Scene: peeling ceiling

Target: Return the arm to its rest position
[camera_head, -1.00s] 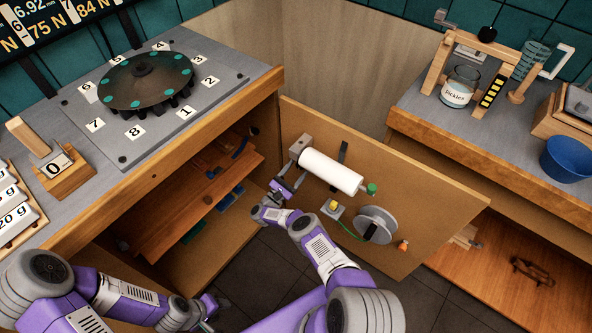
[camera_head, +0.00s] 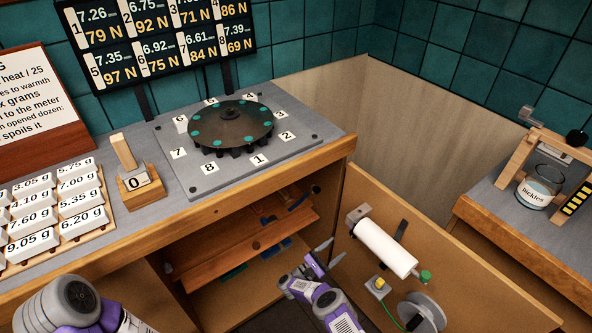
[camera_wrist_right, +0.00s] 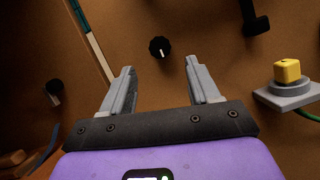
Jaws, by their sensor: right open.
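My right gripper (camera_head: 322,252) is in front of the open cabinet, left of the open door. Its purple arm comes up from the bottom of the head view. In the right wrist view the gripper (camera_wrist_right: 166,85) has its two grey fingers wide apart with nothing between them. A black knob (camera_wrist_right: 160,47) on a brown panel shows beyond the fingertips. My left arm's purple and grey links show at the lower left of the head view. My left gripper is out of the frame.
The cabinet door (camera_head: 450,270) stands open with a white roll (camera_head: 386,248), a grey reel (camera_head: 422,312) and a yellow button (camera_head: 379,283) on it. A dark round turntable (camera_head: 231,125) sits on the counter (camera_head: 300,165). A pickles jar (camera_head: 540,186) stands on the right counter.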

